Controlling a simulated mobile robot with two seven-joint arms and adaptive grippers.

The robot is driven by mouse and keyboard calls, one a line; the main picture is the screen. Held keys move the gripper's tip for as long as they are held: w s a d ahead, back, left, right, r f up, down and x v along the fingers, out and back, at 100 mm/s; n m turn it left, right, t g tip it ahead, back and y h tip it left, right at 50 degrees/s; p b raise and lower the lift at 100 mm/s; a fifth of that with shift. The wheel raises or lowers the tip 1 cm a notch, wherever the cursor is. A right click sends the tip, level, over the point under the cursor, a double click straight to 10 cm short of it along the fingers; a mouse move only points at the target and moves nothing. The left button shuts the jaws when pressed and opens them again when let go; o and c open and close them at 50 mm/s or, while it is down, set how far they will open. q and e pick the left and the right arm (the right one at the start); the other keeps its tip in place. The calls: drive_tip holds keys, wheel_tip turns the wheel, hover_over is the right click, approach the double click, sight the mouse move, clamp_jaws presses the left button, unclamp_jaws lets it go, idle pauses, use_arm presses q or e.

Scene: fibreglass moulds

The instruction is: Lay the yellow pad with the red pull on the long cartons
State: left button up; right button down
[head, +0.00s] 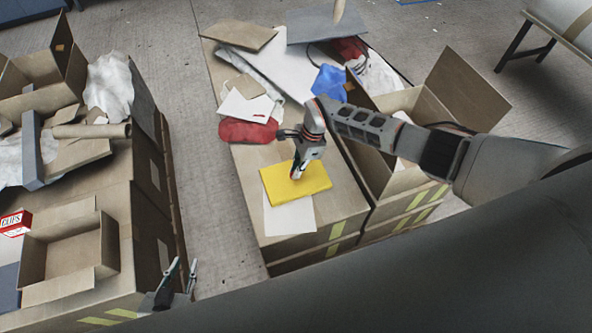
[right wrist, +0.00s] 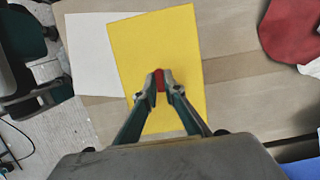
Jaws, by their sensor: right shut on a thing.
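The yellow pad (head: 312,181) is over the top of the long cartons (head: 340,206), overlapping a white sheet (head: 290,217); I cannot tell whether it rests or hangs just above. It also shows in the right wrist view (right wrist: 160,40), slightly turned. My right gripper (head: 296,174) points down at the pad's middle, and in the right wrist view (right wrist: 161,80) its fingers are shut on the red pull (right wrist: 160,79). My left gripper (head: 181,272) is open and empty at the bottom, beside the left carton stack.
A red cloth bundle (head: 247,130), white card (head: 245,105) and blue cloth (head: 328,84) lie behind the pad. An open carton (head: 418,103) stands to the right. The left stack bears a small open box (head: 70,250) and a red clips box (head: 15,223).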

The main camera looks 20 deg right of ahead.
drive_tip(key=shift+f, duration=0.15)
drive_tip(key=shift+f, duration=0.15)
drive_tip(key=c, duration=2.1)
unclamp_jaws()
drive_tip(key=shift+c, duration=0.2)
